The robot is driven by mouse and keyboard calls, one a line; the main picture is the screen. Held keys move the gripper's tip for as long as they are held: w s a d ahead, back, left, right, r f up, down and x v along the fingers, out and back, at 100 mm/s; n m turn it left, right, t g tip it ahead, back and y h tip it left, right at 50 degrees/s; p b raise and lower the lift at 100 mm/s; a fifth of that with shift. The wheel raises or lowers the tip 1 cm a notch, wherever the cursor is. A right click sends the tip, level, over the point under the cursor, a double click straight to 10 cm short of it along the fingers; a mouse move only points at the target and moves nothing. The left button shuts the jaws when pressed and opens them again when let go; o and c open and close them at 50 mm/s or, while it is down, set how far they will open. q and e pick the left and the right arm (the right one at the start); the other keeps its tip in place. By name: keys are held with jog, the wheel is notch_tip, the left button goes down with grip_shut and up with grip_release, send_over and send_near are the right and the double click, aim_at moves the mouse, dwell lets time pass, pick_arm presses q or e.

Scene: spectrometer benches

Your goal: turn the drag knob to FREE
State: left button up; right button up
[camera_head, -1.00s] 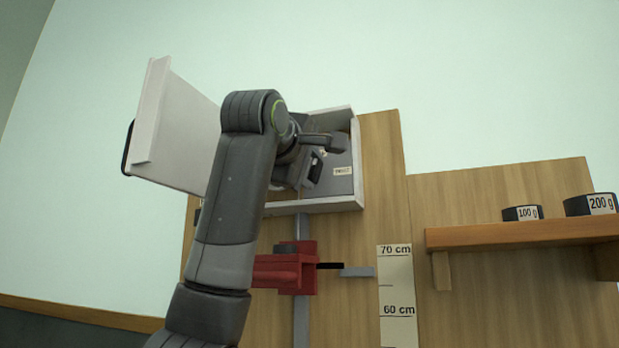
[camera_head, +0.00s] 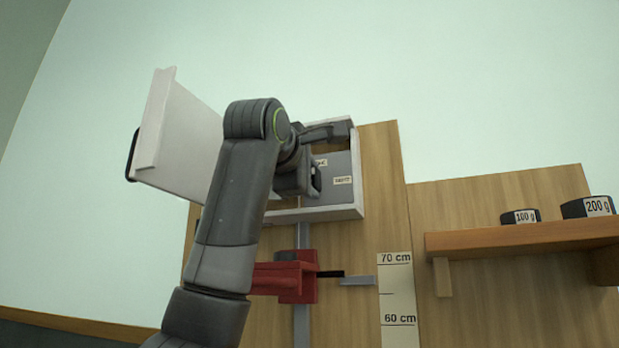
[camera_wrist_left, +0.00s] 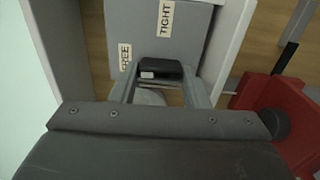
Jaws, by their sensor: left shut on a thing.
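The drag knob (camera_wrist_left: 157,69) is a dark block with a small white mark, on a grey panel (camera_wrist_left: 190,52) inside an open white box. A FREE label (camera_wrist_left: 125,58) is on the panel to the knob's left and a TIGHT label (camera_wrist_left: 166,18) is above it in the left wrist view. The white mark is at the knob's left part, on the FREE side. My left gripper (camera_wrist_left: 158,92) is shut on the knob, a finger on each side. In the head view my left gripper (camera_head: 312,182) reaches into the box and hides the knob. My right gripper is not in view.
The box's white door (camera_head: 180,140) stands open at left, beside my arm. A red carriage (camera_head: 297,277) on a grey rail is below the box. A scale (camera_head: 397,300) is right of it. A wooden shelf (camera_head: 520,238) carries 100 g and 200 g weights at right.

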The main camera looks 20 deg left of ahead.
pick_arm(q)
jog(key=o, duration=1)
jog(key=s+b, duration=0.2)
jog(key=s, duration=0.3)
jog(key=s+b, duration=0.3)
jog(key=s, duration=0.3)
jog(key=s+b, duration=0.3)
jog(key=s, duration=0.3)
jog(key=shift+s+a, duration=0.2)
jog(key=shift+a, duration=0.1)
jog(key=shift+w, duration=0.1)
